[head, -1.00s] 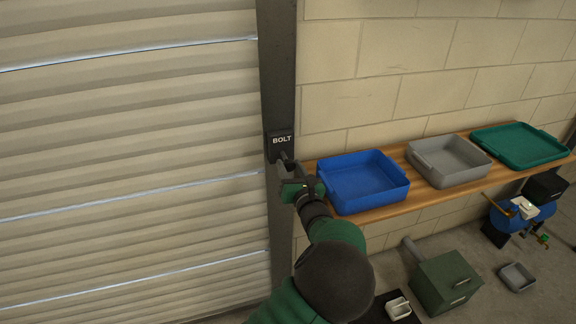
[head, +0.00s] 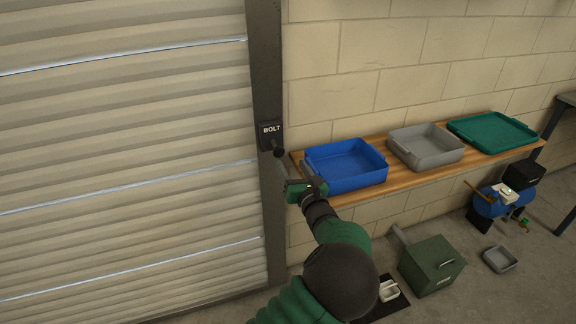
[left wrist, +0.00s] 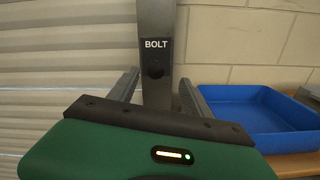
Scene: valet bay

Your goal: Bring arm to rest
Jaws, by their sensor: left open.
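My left gripper (head: 283,172) is in front of the dark door post (head: 264,70), just below the black BOLT plate (head: 271,130) and its dark knob (head: 279,152). In the left wrist view my gripper's two fingers (left wrist: 157,88) are spread apart with nothing between them. The BOLT plate (left wrist: 156,47) and the round dark knob (left wrist: 155,69) show beyond and between the fingers. The gripper looks apart from the knob. My right gripper is in neither view.
A ribbed roller door (head: 120,150) fills the left. A wooden shelf (head: 400,179) holds a blue bin (head: 345,180), a grey bin (head: 425,163) and a green tray (head: 492,131). A green box (head: 430,270), a small grey tray (head: 499,260) and a blue tank (head: 490,205) stand below.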

